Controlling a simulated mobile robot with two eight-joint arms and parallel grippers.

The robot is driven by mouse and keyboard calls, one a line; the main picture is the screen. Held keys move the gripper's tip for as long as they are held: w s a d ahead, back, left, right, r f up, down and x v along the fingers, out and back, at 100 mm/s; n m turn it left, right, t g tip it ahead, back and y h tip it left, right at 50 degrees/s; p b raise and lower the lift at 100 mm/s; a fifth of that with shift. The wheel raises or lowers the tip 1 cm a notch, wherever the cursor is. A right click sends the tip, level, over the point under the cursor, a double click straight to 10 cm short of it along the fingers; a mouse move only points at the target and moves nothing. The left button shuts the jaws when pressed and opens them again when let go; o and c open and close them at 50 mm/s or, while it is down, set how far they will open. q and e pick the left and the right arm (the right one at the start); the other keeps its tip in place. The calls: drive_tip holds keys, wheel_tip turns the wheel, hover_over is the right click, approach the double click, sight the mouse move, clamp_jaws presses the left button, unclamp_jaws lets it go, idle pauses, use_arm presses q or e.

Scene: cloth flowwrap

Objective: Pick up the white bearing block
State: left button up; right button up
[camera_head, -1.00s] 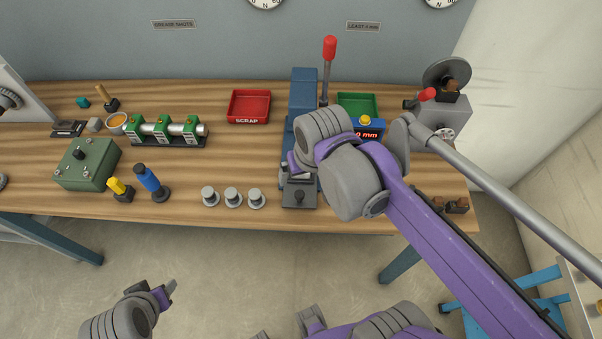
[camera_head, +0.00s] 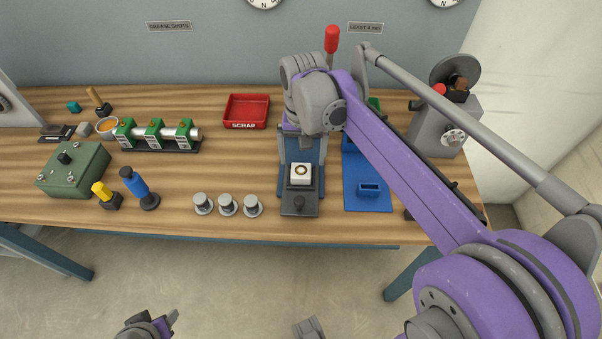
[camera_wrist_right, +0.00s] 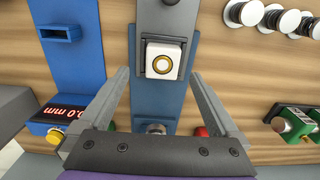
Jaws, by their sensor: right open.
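The white bearing block (camera_head: 301,181) has a gold ring in its top face. It sits upright on the dark plate at the front of the blue press (camera_head: 285,152). In the right wrist view the block (camera_wrist_right: 151,70) lies ahead of my right gripper (camera_wrist_right: 160,76), between the lines of the two fingers, and neither finger touches it. My right gripper is open and empty; in the head view its fingers are mostly hidden behind its wrist, over the back of the press. My left gripper (camera_head: 172,320) is at the bottom edge, off the table, only partly visible.
A blue gauge stand (camera_head: 367,203) is close to the right of the press. Several grey-capped pieces (camera_head: 228,205) stand to its left. A red scrap tray (camera_head: 246,112) and a green-clamped shaft (camera_head: 155,133) are farther left. A red-knobbed lever (camera_head: 332,40) rises behind the press.

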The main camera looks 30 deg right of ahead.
sight(301, 170)
drive_tip(key=f, duration=0.4)
drive_tip(key=shift+a+f, duration=0.2)
drive_tip(key=shift+f, duration=0.2)
clamp_jaws()
